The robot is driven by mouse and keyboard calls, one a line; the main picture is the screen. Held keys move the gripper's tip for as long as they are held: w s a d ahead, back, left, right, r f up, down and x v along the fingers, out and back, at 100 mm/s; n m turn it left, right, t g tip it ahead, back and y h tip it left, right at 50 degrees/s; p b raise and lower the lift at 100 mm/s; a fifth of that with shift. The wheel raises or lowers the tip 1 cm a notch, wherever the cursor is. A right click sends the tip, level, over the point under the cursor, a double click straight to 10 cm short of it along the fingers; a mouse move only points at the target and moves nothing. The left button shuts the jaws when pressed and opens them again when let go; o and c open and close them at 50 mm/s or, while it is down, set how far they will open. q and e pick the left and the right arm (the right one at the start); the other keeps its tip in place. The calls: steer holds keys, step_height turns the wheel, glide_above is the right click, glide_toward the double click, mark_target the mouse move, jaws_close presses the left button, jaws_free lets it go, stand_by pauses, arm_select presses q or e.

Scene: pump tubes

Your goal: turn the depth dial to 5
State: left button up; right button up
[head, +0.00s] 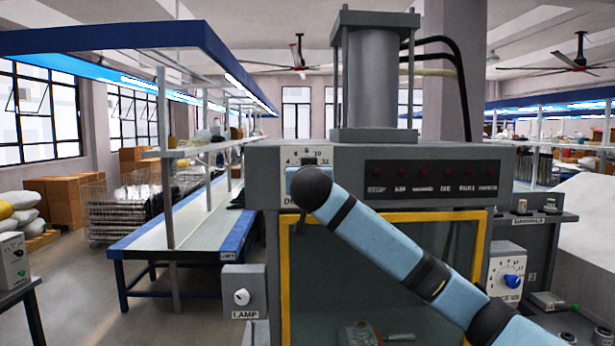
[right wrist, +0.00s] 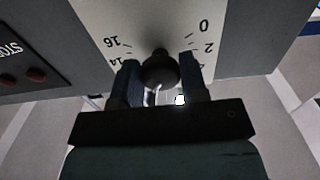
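The depth dial's white scale plate (head: 292,155) is at the upper left of the grey machine's front, in the head view. My right arm hides most of it and part of its label. In the right wrist view the plate (right wrist: 145,25) shows upside down, with 0 and 2 at right, 14 and 16 at left. The dark round knob (right wrist: 160,70) is between the two fingers of my right gripper (right wrist: 160,75). The knob fills the gap, and the fingers appear to touch it on both sides. Its pointer setting is not readable. My left gripper is not in view.
A row of red buttons (head: 432,173) is right of the dial. A lamp box (head: 241,297) with a white knob is lower left; a box with a blue knob (head: 512,281) is at right. A yellow-framed window (head: 380,217) is below the dial.

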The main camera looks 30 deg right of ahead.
steer(key=shift+n, duration=0.3)
steer(key=n+p, duration=0.4)
steer(key=n, duration=0.3)
steer(key=n+p, duration=0.5)
steer(key=n, duration=0.1)
steer(key=shift+s+d+r+n, duration=0.1)
steer(key=shift+r+n, duration=0.05)
steer(key=shift+n, duration=0.25)
steer(key=shift+p, duration=0.35)
steer(key=o, duration=0.9)
